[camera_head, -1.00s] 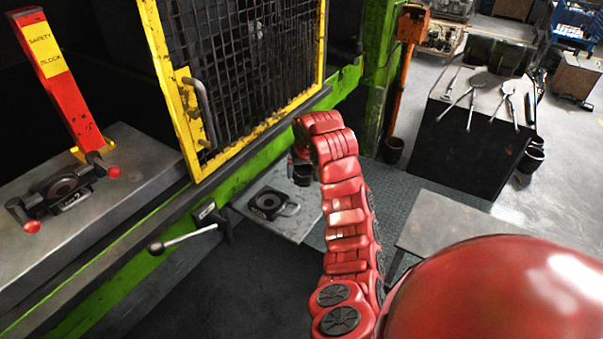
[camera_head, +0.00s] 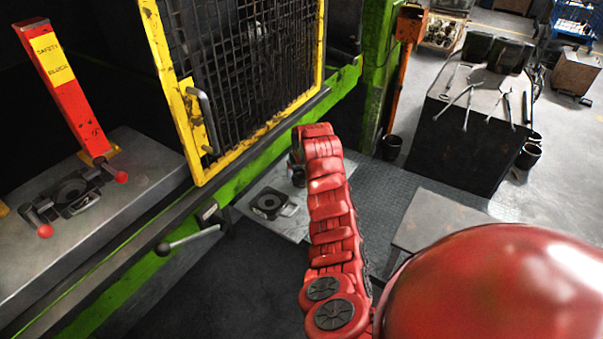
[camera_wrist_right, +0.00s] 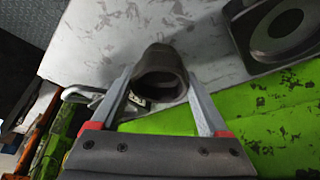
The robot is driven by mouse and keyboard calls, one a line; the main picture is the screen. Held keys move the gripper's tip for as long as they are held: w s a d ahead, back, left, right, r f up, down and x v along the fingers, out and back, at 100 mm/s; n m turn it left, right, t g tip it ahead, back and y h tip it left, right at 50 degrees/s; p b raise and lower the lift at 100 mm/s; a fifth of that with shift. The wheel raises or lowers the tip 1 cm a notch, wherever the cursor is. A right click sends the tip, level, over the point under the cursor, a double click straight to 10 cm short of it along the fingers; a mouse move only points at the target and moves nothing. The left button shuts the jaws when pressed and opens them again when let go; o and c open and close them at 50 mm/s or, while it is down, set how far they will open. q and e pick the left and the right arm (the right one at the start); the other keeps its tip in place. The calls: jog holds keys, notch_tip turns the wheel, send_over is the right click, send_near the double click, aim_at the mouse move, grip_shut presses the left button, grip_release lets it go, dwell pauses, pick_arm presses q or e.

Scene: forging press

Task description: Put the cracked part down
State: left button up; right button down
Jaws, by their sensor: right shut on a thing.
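The held part (camera_wrist_right: 160,75) is a dark grey, hollow, cup-like metal piece; its open end faces the right wrist camera. I cannot make out a crack on it. My right gripper (camera_wrist_right: 160,82) is shut on it, a finger on each side, above a pale scuffed plate (camera_wrist_right: 90,45). I cannot tell how high it is above the plate. In the head view my right gripper (camera_head: 297,172) is small and partly hidden by its own red arm, at the right edge of the pale plate (camera_head: 242,205). My left gripper is not in view.
A dark die block with a round recess (camera_head: 270,203) lies on the plate. The green press frame (camera_head: 250,160) and yellow mesh guard (camera_head: 163,75) stand behind. A lever (camera_head: 190,240) sticks out left. A red safety block (camera_head: 65,85) stands on the press bed. Tongs lie on a dark bench (camera_head: 465,135).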

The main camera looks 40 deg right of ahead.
aim_at(303, 183)
jog(key=shift+c, duration=1.6)
grip_release()
jog(key=shift+f, duration=0.15)
jog(key=o, duration=0.3)
jog(key=shift+r, duration=0.3)
jog(key=shift+s+r, duration=0.1)
jog(key=b+v, duration=0.2)
jog(key=v, duration=0.2)
jog(key=shift+r, duration=0.15)
jog(key=shift+p+v, duration=0.3)
jog(key=shift+v, duration=3.35)
jog(key=shift+s, duration=0.15)
